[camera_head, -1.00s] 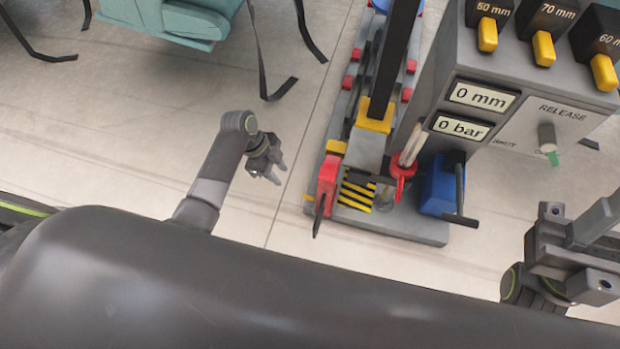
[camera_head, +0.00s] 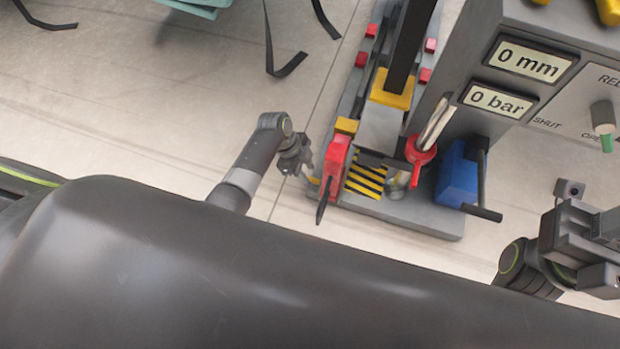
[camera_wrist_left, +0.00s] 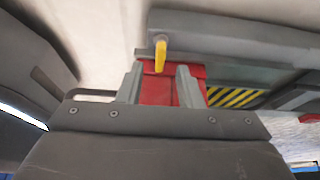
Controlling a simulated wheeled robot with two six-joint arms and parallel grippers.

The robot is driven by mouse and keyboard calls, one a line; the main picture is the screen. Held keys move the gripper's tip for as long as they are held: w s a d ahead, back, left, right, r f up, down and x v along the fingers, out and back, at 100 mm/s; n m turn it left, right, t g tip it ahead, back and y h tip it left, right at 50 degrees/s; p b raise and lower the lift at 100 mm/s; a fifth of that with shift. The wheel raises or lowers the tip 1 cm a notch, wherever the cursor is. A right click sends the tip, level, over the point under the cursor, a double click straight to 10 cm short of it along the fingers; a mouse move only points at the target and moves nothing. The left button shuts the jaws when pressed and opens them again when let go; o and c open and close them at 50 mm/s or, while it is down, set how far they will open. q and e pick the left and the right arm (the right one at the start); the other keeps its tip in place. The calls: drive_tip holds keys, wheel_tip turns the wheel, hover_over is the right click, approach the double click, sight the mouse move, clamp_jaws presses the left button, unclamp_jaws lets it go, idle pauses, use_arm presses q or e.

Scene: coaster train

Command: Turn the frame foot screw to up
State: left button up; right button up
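The grey frame foot (camera_head: 420,218) stands on the floor with yellow-black stripes. At its left end are a red block (camera_head: 336,168) with a dark lever (camera_head: 322,200) and a small yellow handle (camera_head: 313,181). No label shows which is the foot screw. In the left wrist view the yellow handle (camera_wrist_left: 160,56) hangs just beyond the fingertips, in front of the red block (camera_wrist_left: 158,88). My left gripper (camera_head: 308,170) is open, its fingers (camera_wrist_left: 160,85) apart with nothing clearly held between them. My right gripper (camera_head: 578,235) is at the right edge; its fingers are unclear.
A grey console (camera_head: 560,30) at the upper right reads 0 mm and 0 bar, with a release knob (camera_head: 603,118).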

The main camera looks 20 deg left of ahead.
sight(312, 179)
use_arm(q)
drive_tip(key=shift+b+x, duration=0.7)
drive_tip(key=shift+x, duration=1.05)
drive_tip(key=shift+c, duration=0.3)
clamp_jaws()
